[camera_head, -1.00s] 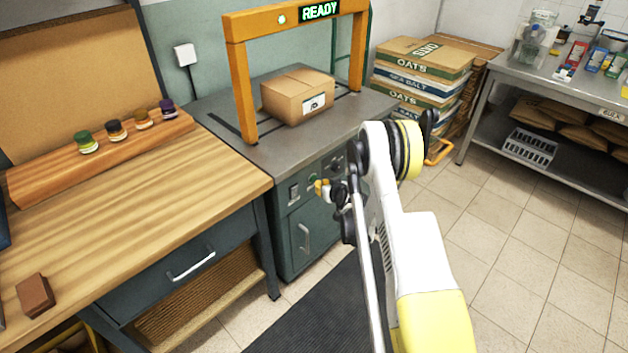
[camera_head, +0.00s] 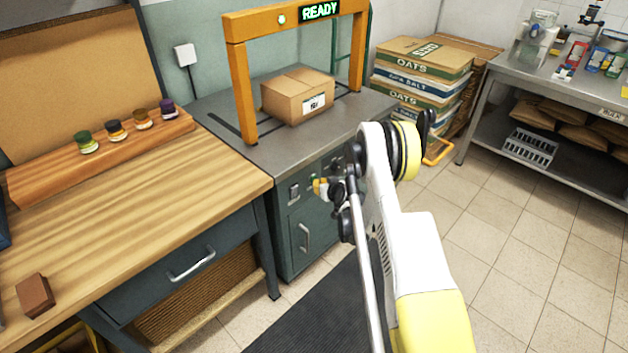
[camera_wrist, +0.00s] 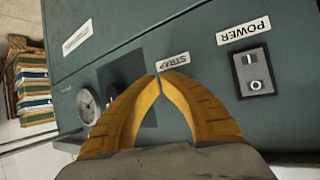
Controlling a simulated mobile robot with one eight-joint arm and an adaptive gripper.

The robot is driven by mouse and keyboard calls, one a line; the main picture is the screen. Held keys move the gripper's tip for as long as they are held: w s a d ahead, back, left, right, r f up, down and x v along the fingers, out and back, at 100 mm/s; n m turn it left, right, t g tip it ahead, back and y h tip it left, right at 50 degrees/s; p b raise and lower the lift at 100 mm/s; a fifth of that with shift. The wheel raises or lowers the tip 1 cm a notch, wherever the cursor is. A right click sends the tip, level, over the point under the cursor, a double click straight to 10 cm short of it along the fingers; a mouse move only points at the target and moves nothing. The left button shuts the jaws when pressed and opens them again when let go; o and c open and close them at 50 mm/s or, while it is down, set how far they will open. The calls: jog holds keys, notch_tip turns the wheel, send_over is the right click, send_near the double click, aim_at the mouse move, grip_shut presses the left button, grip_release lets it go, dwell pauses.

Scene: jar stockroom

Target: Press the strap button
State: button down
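The strapping machine (camera_head: 285,150) has a grey top, a green front panel and an orange arch with a lit READY sign (camera_head: 320,11). A cardboard box (camera_head: 297,97) sits on its top under the arch. My gripper (camera_head: 319,188) is in front of the panel. In the wrist view its orange fingers (camera_wrist: 159,77) meet at the tips, shut with nothing seen between them. The tips are at the lower edge of the STRAP label (camera_wrist: 173,61). A dark plate (camera_wrist: 149,112) shows partly behind the fingers. The strap button is hidden; I cannot tell whether the tips touch the panel.
A POWER switch (camera_wrist: 254,73) is to the right of the fingers and a gauge (camera_wrist: 88,105) to the left. A wooden workbench (camera_head: 130,215) with several small jars stands at left. Stacked sacks (camera_head: 420,75) and a steel table (camera_head: 570,85) are at right. A dark mat (camera_head: 325,310) lies on the floor.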

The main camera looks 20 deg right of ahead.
jog(key=shift+w+a, duration=0.15)
jog(key=shift+w, duration=0.25)
dwell(0.6)
jog(key=shift+s+d, duration=0.3)
jog(key=shift+s, duration=0.55)
